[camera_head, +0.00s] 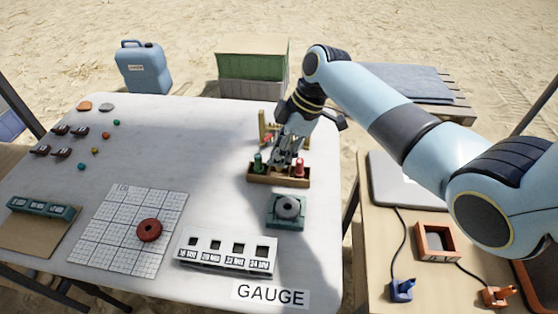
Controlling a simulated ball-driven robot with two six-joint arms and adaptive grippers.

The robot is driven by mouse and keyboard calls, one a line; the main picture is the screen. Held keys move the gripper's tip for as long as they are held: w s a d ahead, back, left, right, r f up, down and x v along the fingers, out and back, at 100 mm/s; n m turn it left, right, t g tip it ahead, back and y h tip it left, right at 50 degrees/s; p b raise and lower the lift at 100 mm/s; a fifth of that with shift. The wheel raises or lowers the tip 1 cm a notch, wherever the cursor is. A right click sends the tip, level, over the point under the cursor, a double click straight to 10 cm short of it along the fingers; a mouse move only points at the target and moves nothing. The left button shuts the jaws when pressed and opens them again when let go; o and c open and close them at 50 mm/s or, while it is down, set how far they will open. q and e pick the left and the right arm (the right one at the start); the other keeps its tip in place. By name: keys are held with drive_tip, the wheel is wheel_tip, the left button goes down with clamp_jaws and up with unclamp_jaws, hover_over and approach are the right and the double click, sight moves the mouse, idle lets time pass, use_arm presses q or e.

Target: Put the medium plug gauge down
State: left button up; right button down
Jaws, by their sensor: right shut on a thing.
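A small wooden rack (279,180) stands on the white table, with a green-handled gauge (258,162) at its left end and a red-handled gauge (299,168) at its right end. My right gripper (284,164) points down at the rack's middle, between these two gauges. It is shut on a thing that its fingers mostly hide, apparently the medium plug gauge. I cannot tell whether that gauge touches the rack. My left gripper is not in view.
A green block with a grey ring (288,208) sits in front of the rack. A white slotted holder (227,254) and a gridded sheet with a red-brown ring (149,230) lie nearer. A brass-coloured stand (263,128) is close behind the gripper.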

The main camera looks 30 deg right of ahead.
drive_tip(key=shift+f, duration=1.15)
drive_tip(key=shift+f, duration=0.1)
drive_tip(key=c, duration=1.2)
unclamp_jaws()
drive_tip(key=shift+c, duration=0.2)
drive_tip(key=shift+d+r, duration=0.1)
drive_tip(key=shift+r, duration=0.25)
drive_tip(key=v, duration=1.1)
drive_tip(key=shift+r+p, duration=0.3)
drive_tip(key=shift+s, duration=0.15)
